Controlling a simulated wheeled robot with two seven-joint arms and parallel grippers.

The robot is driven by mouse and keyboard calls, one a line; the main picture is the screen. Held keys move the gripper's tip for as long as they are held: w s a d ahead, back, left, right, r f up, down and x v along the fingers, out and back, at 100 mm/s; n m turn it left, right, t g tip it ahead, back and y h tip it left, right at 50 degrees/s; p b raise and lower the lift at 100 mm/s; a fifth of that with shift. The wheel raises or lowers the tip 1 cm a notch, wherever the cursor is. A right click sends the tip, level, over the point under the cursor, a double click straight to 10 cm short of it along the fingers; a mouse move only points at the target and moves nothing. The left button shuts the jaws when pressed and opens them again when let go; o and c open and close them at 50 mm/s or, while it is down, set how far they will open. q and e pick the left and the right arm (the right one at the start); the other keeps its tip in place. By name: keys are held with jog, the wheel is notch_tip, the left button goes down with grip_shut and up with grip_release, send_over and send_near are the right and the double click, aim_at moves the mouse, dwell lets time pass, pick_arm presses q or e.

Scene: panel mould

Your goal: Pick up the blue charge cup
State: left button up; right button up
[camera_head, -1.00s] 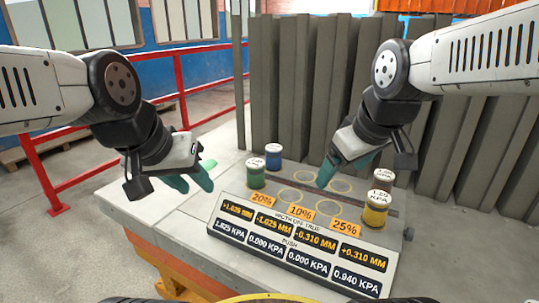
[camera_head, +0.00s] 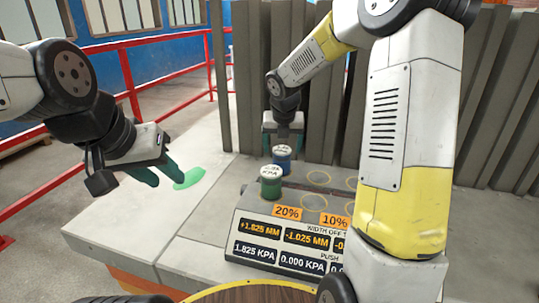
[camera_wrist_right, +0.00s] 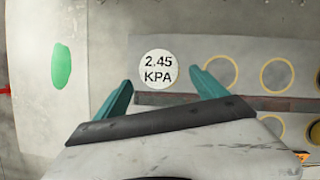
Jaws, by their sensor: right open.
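The blue charge cup (camera_head: 281,158) stands upright on the grey panel at the back left, behind the green cup. Its white lid (camera_wrist_right: 157,69), marked 2.45 KPA, shows in the right wrist view. My right gripper (camera_head: 283,141) is above the blue cup, pointing down. In the right wrist view its two teal fingers (camera_wrist_right: 162,80) are open, with the lid showing in the gap between them. I see no contact with the cup. My left gripper (camera_head: 160,175) is open and empty, out over the left of the table.
The green cup (camera_head: 271,182) stands close in front of the blue cup. A panel (camera_head: 283,238) with number displays faces me. Yellow rings (camera_head: 318,177) mark empty spots to the right. A flat green patch (camera_head: 188,178) lies on the table. Grey upright slabs (camera_head: 240,80) stand behind.

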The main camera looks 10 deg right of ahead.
jog(key=shift+w+f, duration=0.25)
jog(key=shift+f, duration=0.1)
jog(key=x, duration=0.7)
jog(key=shift+w, duration=0.25)
grip_shut()
